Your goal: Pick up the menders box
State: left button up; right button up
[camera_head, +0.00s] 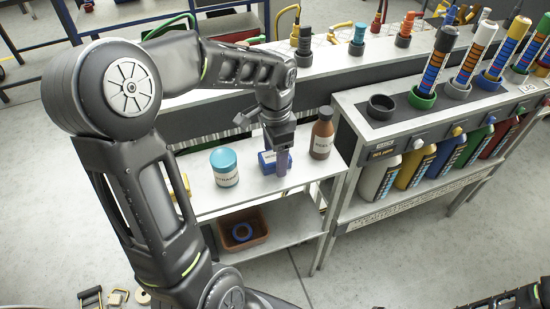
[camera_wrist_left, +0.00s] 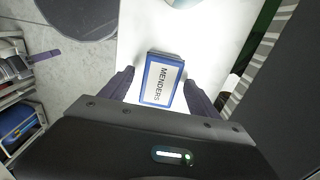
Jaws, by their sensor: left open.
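The menders box (camera_head: 265,162) is a small blue box on the white top of a small shelf unit (camera_head: 212,201). In the left wrist view the box (camera_wrist_left: 161,80) shows its white label reading MENDERS. My left gripper (camera_head: 281,160) points down at the box and hides part of it in the head view. In the left wrist view the left gripper's fingers (camera_wrist_left: 159,82) are open, one on each side of the box, with white surface showing between each finger and the box. My right gripper is not in view.
A teal-lidded jar (camera_head: 225,168) stands left of the box, and a brown bottle (camera_head: 322,134) stands close on its right. A brown tray (camera_head: 243,230) with a blue ring is on the lower shelf. A rack (camera_head: 385,125) of coloured bottles stands to the right.

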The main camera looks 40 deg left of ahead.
pick_arm(q)
jog(key=shift+f, duration=0.25)
jog(key=shift+c, duration=0.2)
grip_shut()
dwell(0.8)
